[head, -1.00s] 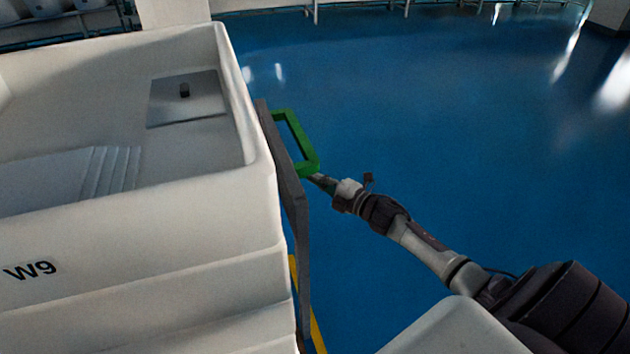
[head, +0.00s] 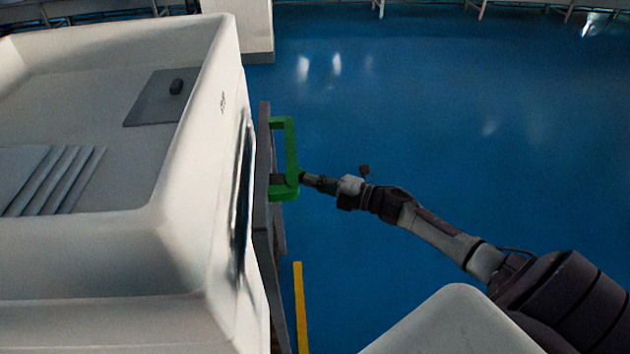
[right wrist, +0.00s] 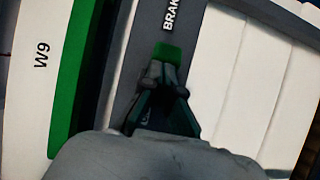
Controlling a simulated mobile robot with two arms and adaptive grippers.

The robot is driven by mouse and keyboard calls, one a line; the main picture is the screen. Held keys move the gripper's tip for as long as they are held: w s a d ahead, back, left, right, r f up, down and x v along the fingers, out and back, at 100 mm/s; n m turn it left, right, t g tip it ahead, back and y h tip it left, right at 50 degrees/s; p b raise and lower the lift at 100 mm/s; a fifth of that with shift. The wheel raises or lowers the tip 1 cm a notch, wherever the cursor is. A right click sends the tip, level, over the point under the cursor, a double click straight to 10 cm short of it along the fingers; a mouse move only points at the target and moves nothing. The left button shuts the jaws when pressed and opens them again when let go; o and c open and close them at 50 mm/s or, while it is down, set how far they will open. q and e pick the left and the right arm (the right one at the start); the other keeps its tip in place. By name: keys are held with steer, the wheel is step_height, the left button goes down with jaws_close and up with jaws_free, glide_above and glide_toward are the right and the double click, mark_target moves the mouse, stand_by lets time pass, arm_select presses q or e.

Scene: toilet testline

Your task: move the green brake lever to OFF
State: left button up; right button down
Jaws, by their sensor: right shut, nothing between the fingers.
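A green bracket-shaped bar (head: 291,160) stands out from the grey panel (head: 263,230) beside the white W9 unit in the head view. My right gripper (head: 303,178) is at its lower part; contact is unclear. In the right wrist view a long green bar (right wrist: 75,80) runs along the left. A small green piece (right wrist: 167,50) shows just beyond the shut fingertips of my right gripper (right wrist: 165,72), below partly visible "BRAK" lettering on the grey panel (right wrist: 135,60). I cannot tell which green part is the brake lever. No OFF mark is readable. My left gripper is not in view.
The white W9 unit (head: 90,250) with its high rim fills the left of the head view. A yellow floor line (head: 300,305) runs beside the panel. Blue floor (head: 450,120) is open to the right. A white pillar (head: 243,35) stands behind.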

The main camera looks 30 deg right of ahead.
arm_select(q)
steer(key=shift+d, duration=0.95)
arm_select(e)
steer(key=shift+w+d+r, duration=0.25)
steer(key=shift+d+r, duration=0.05)
steer(key=shift+d, duration=0.05)
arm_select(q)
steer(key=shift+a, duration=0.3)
arm_select(e)
steer(key=v, duration=1.2)
steer(key=shift+s+a+f, duration=0.25)
steer(key=shift+a+f, duration=0.05)
